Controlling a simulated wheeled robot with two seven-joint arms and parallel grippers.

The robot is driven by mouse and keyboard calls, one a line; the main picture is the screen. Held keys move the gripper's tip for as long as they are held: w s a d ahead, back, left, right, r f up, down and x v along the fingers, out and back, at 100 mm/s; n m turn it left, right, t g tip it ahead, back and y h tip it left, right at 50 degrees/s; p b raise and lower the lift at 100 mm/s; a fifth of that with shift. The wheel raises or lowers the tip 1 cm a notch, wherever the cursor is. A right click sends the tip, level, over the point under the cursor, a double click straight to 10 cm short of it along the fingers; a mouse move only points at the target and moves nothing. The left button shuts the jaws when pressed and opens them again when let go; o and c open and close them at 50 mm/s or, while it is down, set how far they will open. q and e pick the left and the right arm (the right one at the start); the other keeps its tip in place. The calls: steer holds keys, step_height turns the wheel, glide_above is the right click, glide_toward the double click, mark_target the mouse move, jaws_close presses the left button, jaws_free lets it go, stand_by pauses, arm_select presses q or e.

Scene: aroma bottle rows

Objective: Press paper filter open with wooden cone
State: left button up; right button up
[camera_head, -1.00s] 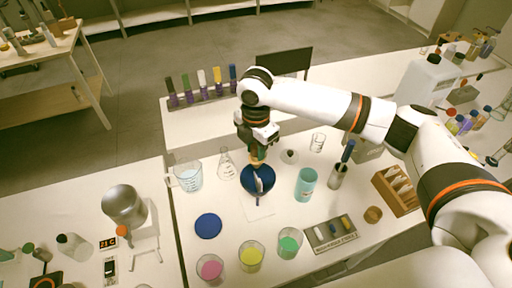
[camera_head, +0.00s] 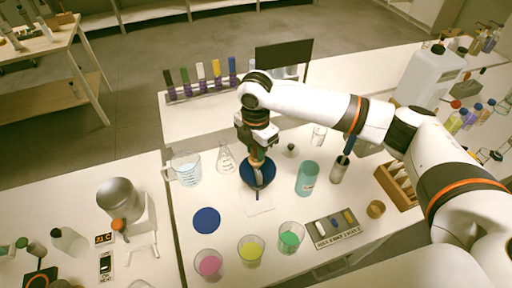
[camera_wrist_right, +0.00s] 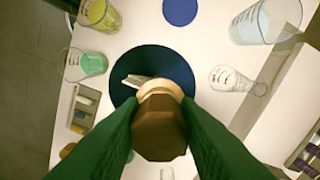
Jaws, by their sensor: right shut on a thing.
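The dark blue funnel (camera_head: 246,173) sits in the middle of the front table. It fills the centre of the right wrist view (camera_wrist_right: 135,60). The white folded paper filter (camera_wrist_right: 133,80) shows inside it, partly hidden by the wooden cone. My right gripper (camera_head: 257,157) points down over the funnel. Its green fingers (camera_wrist_right: 160,128) are shut on the wooden cone (camera_wrist_right: 160,102), which has a brown faceted end and a paler rim. The cone is right over the filter; its tip is hidden, so I cannot tell how deep it sits. My left gripper is not in view.
A blue disc (camera_head: 206,220) lies front left of the funnel. Beakers of pink (camera_head: 209,264), yellow (camera_head: 251,250) and green (camera_head: 290,238) stand along the front. A flask (camera_head: 225,160) and water beaker (camera_head: 186,168) stand left. A teal cup (camera_head: 307,179) is close on the right.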

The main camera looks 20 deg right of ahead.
steer(key=shift+f, duration=0.45)
stand_by(0.6)
steer(key=shift+r, duration=0.1)
step_height(320, 180, up, 7)
steer(key=p, duration=0.8)
steer(key=shift+r+p, duration=0.35)
steer(key=shift+r, duration=0.6)
